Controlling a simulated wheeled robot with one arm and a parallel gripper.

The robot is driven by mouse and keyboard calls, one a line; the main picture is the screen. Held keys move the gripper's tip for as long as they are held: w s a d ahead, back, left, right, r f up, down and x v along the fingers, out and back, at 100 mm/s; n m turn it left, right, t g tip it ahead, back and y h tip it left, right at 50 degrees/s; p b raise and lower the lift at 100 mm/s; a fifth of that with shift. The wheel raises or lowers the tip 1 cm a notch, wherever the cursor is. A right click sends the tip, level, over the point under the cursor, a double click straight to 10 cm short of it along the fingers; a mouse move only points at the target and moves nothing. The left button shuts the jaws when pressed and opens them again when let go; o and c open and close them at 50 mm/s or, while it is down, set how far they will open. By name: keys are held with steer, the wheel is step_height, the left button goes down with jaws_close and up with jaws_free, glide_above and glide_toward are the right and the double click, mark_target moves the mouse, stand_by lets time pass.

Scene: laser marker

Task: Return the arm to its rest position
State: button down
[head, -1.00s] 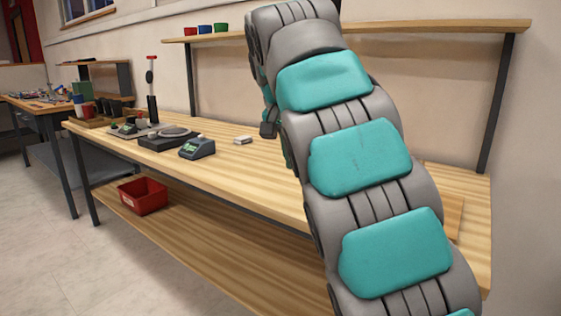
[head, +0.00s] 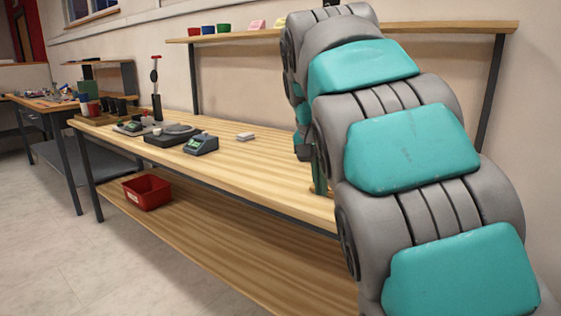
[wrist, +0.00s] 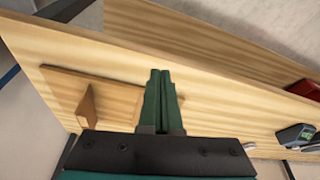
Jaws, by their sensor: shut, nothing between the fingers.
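My arm, grey with teal pads, rises through the right side of the head view and bends over at the top. My gripper (wrist: 162,84) shows in the wrist view with its two green fingers together, shut and empty. It is over the wooden workbench (wrist: 235,105), apart from the things on it. In the head view the fingers are mostly hidden behind my arm. The workbench (head: 270,172) runs along the wall.
A laser-side device with a small screen (head: 201,144), a dark round-topped unit (head: 172,135) and a small white block (head: 246,137) stand on the bench. A red bin (head: 147,191) is on the lower shelf. Cups and pink items (head: 258,24) are on the upper shelf. The floor at left is clear.

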steer(key=s+d+f+n+g, duration=0.1)
steer(key=s+d+f, duration=0.1)
steer(key=s+f, duration=0.6)
steer(key=s+d+f+n+g+y, duration=0.1)
steer(key=s+d+f+n+g, duration=0.1)
steer(key=s+f, duration=0.7)
steer(key=s+d+f+n+g, duration=0.1)
steer(key=s+f, duration=0.8)
steer(key=s, duration=0.9)
steer(key=shift+s+d+n+g+y, duration=0.15)
steer(key=shift+d+n+g+y, duration=0.25)
steer(key=shift+d, duration=0.55)
